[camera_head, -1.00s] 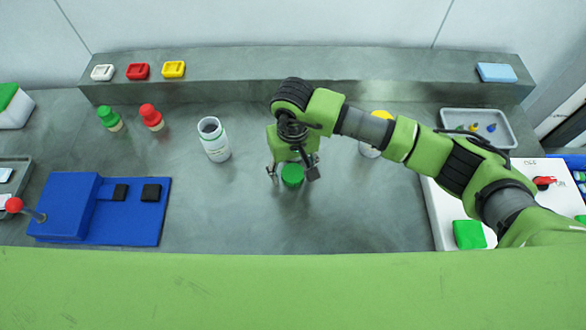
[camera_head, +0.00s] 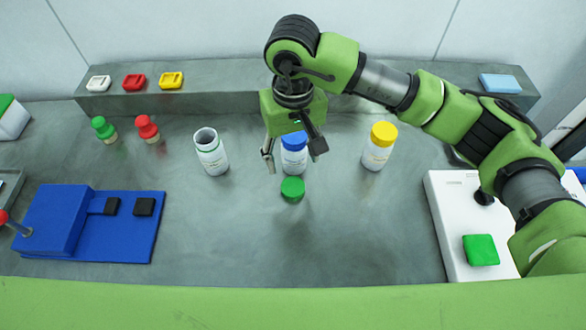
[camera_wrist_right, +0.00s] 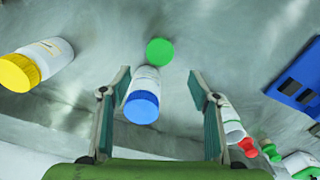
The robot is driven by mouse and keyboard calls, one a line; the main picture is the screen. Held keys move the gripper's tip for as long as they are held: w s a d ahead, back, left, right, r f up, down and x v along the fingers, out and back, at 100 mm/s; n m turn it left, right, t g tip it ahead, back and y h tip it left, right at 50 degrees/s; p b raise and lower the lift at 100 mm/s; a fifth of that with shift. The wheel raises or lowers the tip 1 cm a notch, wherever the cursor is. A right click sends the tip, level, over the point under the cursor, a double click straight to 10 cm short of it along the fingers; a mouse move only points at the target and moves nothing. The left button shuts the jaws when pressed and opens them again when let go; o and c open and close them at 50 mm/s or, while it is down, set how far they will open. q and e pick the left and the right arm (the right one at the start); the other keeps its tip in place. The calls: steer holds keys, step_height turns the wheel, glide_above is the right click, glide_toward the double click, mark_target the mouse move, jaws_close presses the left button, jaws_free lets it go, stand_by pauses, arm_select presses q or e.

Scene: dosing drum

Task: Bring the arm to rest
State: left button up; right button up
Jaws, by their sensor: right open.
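My right gripper (camera_head: 294,158) is open and empty, raised above the middle of the table. In the right wrist view its two fingers (camera_wrist_right: 159,76) stand wide apart with nothing gripped. A green lid (camera_head: 292,189) lies on the table below and in front of it; it also shows in the right wrist view (camera_wrist_right: 159,51). A white bottle with a blue cap (camera_head: 294,142) stands upright behind the fingers, partly hidden by them. My left gripper is not in view.
An uncapped white bottle (camera_head: 211,155) stands left of the gripper, a yellow-capped bottle (camera_head: 378,150) right. Red (camera_head: 147,127) and green (camera_head: 103,128) topped small items stand further left. A blue device (camera_head: 65,225) is front left, a white panel (camera_head: 450,220) front right. The front middle is clear.

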steer(key=shift+r, duration=0.4)
